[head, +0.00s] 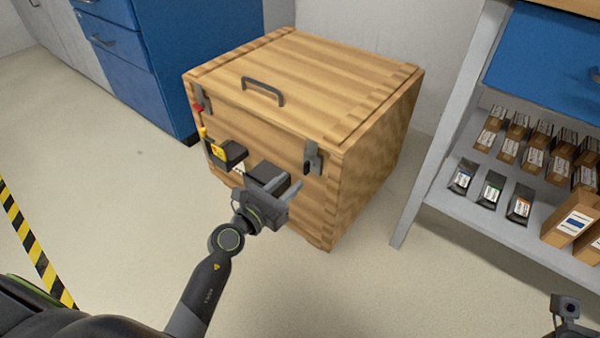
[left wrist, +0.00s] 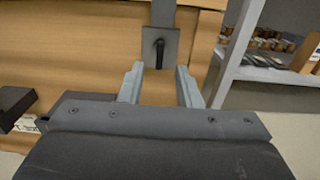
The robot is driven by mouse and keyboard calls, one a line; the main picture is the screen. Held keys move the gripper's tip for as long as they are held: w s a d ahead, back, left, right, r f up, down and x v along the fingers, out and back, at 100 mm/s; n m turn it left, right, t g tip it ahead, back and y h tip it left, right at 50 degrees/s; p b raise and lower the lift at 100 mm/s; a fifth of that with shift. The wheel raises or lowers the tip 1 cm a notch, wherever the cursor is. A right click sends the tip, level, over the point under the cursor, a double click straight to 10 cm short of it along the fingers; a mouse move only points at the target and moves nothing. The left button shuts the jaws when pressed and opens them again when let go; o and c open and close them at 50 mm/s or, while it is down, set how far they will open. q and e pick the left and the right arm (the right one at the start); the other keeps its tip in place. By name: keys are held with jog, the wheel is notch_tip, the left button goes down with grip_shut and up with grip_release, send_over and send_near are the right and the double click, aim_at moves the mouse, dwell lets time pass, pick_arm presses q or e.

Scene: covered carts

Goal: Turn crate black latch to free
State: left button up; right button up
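The wooden crate (head: 270,130) stands on the floor with its lid closed. Its black latch (head: 307,167) is at the right of the front face, on a grey plate below a grey strap. In the left wrist view the black latch (left wrist: 160,53) points straight down. My left gripper (head: 282,187) is in front of the crate, below and left of the latch in the head view. In the left wrist view its two fingers (left wrist: 159,76) are apart and empty, with the latch between and beyond their tips. My right gripper's fingers are out of view.
A red latch (head: 198,107) is at the crate's front left. A dark box with yellow (head: 226,152) juts from the front, left of my gripper. A handle (head: 263,90) is on the lid. A shelf (head: 450,205) with small boxes stands right, a blue cabinet (head: 165,60) behind left.

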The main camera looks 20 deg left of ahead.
aim_at(304, 169)
pick_arm(q)
jog(key=shift+b+x, duration=0.35)
jog(key=shift+x, duration=2.3)
jog(key=shift+c, duration=0.4)
grip_shut()
